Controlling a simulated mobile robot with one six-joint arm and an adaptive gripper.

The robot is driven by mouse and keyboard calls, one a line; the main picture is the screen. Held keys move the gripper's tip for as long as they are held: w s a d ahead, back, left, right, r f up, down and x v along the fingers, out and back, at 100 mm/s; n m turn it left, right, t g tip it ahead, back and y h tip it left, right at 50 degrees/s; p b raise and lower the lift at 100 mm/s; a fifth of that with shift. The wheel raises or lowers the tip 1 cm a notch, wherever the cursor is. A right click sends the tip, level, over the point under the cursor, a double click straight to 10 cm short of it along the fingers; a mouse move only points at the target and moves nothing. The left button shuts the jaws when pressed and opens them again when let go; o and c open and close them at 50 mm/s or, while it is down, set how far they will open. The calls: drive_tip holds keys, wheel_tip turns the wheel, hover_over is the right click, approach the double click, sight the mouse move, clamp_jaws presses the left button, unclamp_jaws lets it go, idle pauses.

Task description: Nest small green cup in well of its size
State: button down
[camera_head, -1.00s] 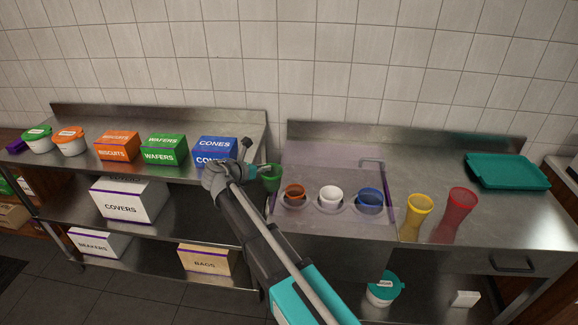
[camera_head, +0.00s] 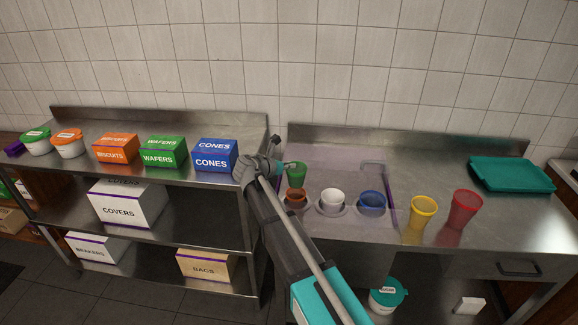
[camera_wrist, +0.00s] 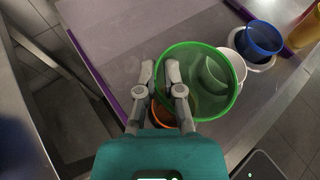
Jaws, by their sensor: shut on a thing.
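My gripper (camera_wrist: 160,78) is shut on the rim of the small green cup (camera_wrist: 205,80) and holds it up. In the head view the green cup (camera_head: 296,175) hangs upright above the orange cup (camera_head: 295,196) in the left well. In the wrist view the green cup hides most of the orange cup (camera_wrist: 162,113). The white cup (camera_head: 332,199) sits in the middle well and the blue cup (camera_head: 372,201) in the right well of the clear tray (camera_head: 345,222). I cannot tell whether the green cup touches the orange one.
A yellow cup (camera_head: 421,219) and a red cup (camera_head: 464,211) stand right of the tray. A teal tray (camera_head: 511,174) lies at the back right. Boxes, such as the blue cones box (camera_head: 212,161), stand on the left counter. A gap separates the two counters.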

drive_tip(key=shift+f, duration=0.15)
drive_tip(key=shift+f+b, duration=3.4)
drive_tip(key=shift+b, duration=0.1)
drive_tip(key=shift+f, duration=0.1)
drive_tip(key=c, duration=0.7)
unclamp_jaws()
drive_tip(key=shift+r+p, duration=4.45)
drive_tip(key=shift+r, duration=0.1)
drive_tip(key=shift+s, duration=0.1)
